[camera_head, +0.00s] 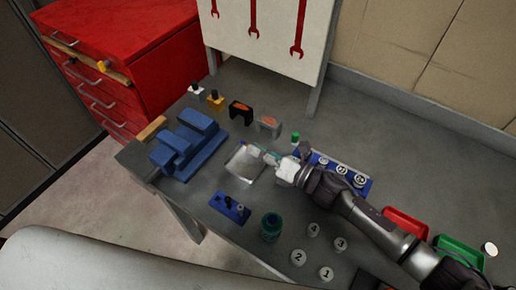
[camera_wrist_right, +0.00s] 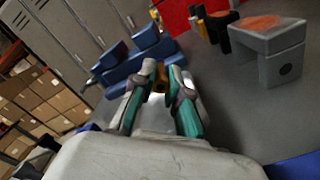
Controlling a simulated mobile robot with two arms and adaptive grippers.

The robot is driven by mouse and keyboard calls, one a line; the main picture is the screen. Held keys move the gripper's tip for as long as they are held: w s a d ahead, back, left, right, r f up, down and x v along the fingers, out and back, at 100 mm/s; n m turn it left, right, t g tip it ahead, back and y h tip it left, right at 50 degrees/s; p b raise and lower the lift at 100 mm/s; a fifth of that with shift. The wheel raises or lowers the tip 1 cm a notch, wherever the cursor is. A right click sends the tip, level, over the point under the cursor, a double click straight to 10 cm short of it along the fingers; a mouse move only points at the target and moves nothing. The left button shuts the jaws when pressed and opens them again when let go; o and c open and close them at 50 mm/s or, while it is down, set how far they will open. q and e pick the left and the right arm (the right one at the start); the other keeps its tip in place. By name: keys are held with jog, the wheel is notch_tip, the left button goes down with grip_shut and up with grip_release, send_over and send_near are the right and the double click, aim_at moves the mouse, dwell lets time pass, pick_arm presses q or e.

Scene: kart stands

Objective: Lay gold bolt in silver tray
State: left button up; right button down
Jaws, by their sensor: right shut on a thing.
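My right gripper (camera_head: 262,154) comes in from the right and its fingertips are over the upper right part of the silver tray (camera_head: 243,168). In the wrist view the right gripper (camera_wrist_right: 160,78) is shut on a small gold piece, which I take for the gold bolt (camera_wrist_right: 160,71); little of it shows between the fingers. In the head view the fingers hide it. I cannot tell whether the bolt touches the tray. My left gripper is not in view.
A blue vise (camera_head: 184,146) stands left of the tray. Black (camera_head: 240,110) and grey (camera_head: 268,124) blocks stand behind it. A small blue holder (camera_head: 230,208) and a green cup (camera_head: 270,226) are in front. Red (camera_head: 404,224) and green (camera_head: 460,255) trays lie right.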

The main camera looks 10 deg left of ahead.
jog(key=shift+f, duration=0.4)
jog(key=c, duration=1.1)
grip_release()
notch_tip(320, 180, up, 10)
jog(key=shift+r, duration=0.15)
